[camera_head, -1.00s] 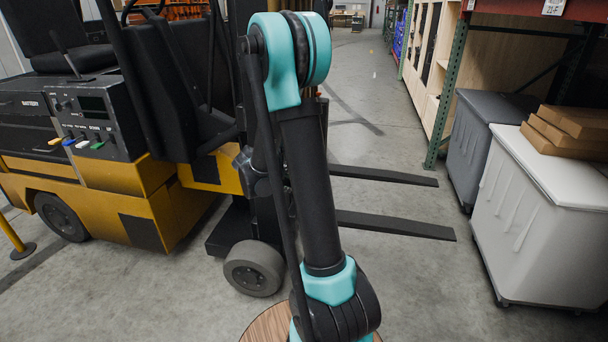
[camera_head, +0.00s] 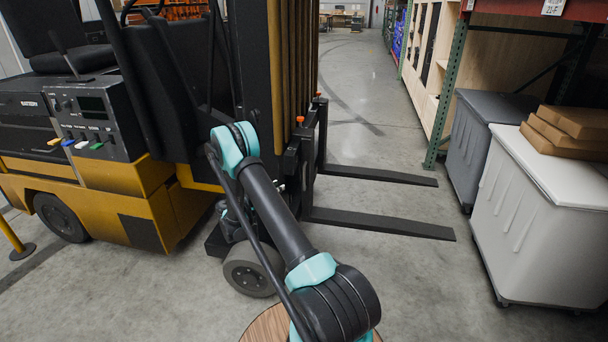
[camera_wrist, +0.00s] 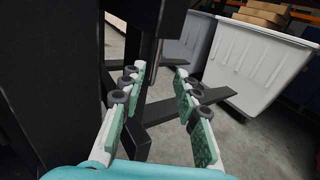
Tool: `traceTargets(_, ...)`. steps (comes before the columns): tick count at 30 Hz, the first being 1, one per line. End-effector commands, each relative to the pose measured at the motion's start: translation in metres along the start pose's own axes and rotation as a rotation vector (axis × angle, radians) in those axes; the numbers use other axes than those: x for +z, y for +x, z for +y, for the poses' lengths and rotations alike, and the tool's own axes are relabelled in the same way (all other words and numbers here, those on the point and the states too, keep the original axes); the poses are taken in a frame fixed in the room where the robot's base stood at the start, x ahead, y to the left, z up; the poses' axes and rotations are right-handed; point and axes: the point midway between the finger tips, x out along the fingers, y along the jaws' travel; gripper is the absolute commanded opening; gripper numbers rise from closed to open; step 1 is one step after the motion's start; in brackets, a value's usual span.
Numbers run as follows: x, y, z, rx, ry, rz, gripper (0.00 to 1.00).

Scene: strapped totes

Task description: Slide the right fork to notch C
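The forklift's two black forks reach to the right from its carriage in the head view. The nearer fork (camera_head: 385,223), on the truck's right side, lies apart from the farther fork (camera_head: 380,175). An orange-topped pin (camera_head: 300,119) sits above the nearer fork's upright, and another orange-topped pin (camera_head: 319,93) above the farther one. Notch marks are not legible. My gripper (camera_wrist: 160,72) is open in the wrist view, its teal-padded fingers spread with black forklift parts beyond them. I see nothing held between the pads. In the head view my arm hides most of the gripper.
The yellow and black forklift (camera_head: 150,205) fills the left. A grey bin (camera_head: 478,140) and a white bin (camera_head: 545,220) with cardboard boxes (camera_head: 568,130) stand at the right beside racking. Concrete floor is clear between forks and bins.

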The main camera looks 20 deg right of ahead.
Motion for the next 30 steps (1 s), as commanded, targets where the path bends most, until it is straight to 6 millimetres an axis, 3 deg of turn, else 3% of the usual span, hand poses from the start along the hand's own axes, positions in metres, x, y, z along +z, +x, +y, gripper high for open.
traceTargets(8, -0.003, 0.022, 0.0, -0.004, -0.017, -0.015, 0.32)
traceTargets(24, -0.001, 0.128, 0.0, -0.004, -0.015, -0.014, 0.32)
traceTargets(30, -0.001, 0.157, 0.001, -0.001, -0.015, -0.014, 0.32)
